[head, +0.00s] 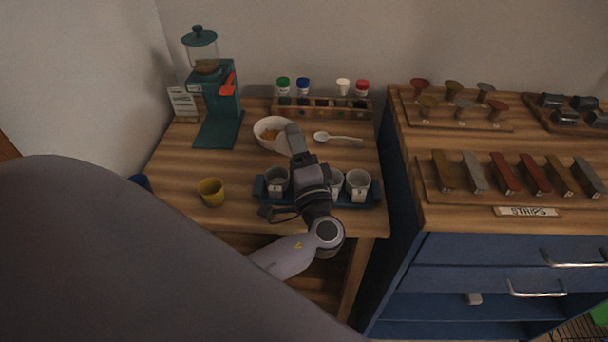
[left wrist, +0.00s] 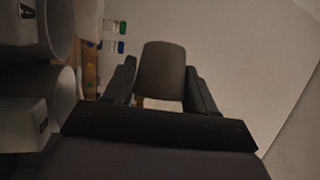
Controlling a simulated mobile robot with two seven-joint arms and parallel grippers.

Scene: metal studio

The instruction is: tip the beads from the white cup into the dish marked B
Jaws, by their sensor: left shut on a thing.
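My left gripper (head: 297,152) is shut on a plain grey, rounded thing (head: 292,136); I cannot tell if it is the white cup. It also shows between the fingers in the left wrist view (left wrist: 163,72). It is at the right rim of a white bowl (head: 262,126) with orange bits inside. Whitish pots stand upright in a dark blue tray (head: 374,198): one left of my wrist (head: 277,184), others right of it (head: 358,185). One pot shows an A in the left wrist view (left wrist: 55,25). The B mark is not readable. My right gripper is out of view.
A yellow cup (head: 211,192) stands left of the tray. A green grinder (head: 215,90) and a rack (head: 320,108) with small coloured-capped bottles stand behind. A blue drawer cabinet (head: 480,249) is at right.

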